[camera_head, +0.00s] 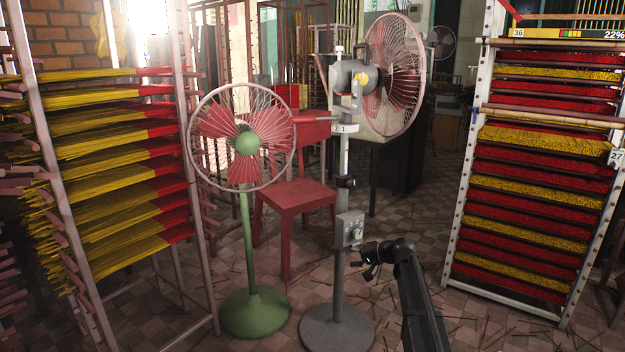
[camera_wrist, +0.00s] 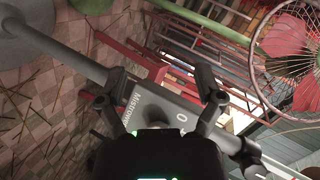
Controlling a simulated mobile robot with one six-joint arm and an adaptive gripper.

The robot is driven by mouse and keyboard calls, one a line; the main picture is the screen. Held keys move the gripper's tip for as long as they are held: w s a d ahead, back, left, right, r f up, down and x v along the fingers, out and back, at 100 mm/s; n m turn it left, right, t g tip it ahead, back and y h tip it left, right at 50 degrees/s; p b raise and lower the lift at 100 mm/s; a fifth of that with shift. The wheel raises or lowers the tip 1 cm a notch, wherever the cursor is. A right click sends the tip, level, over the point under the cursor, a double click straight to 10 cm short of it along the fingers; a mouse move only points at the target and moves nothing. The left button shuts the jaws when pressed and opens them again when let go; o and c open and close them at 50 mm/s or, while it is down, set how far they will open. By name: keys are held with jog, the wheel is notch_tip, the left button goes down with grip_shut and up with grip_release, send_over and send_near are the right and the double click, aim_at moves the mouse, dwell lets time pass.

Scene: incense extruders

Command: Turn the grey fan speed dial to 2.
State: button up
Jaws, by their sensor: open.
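The grey fan (camera_head: 341,190) stands on a round grey base, its red-bladed head facing right. Its grey control box (camera_head: 349,222) sits partway up the pole, with the small speed dial (camera_head: 357,235) on its front; its setting is too small to read. My gripper (camera_head: 368,262) is just below and right of the box. In the wrist view, the control box (camera_wrist: 165,106) lies between the spread, open fingers of my gripper (camera_wrist: 160,88). It bears lettering and a "0". The dial is mostly hidden there behind the gripper body. I cannot tell whether anything touches.
A green fan (camera_head: 249,240) stands left of the grey fan, with a red chair (camera_head: 296,198) behind. Incense racks stand at the left (camera_head: 110,150) and right (camera_head: 535,180). Thin sticks litter the tiled floor (camera_head: 480,325).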

jog(key=s+a+f+n+g+h+p, duration=0.15)
jog(key=s+g+h+p, duration=0.3)
jog(key=s, duration=1.35)
jog(key=s+d+r+g+h+p, duration=0.1)
jog(key=s+d+r+h+p, duration=0.2)
jog(key=s, duration=0.6)
jog(key=s+d+g+h+p, duration=0.1)
jog(key=s+d+h+p, duration=0.25)
jog(key=s, duration=0.45)
notch_tip(320, 180, up, 37)
jog(key=p, duration=3.7)
jog(key=shift+s+a+h, duration=0.15)
jog(key=shift+a+h, duration=0.1)
jog(key=shift+h, duration=0.05)
jog(key=shift+f+n, duration=0.1)
jog(key=shift+n, duration=0.15)
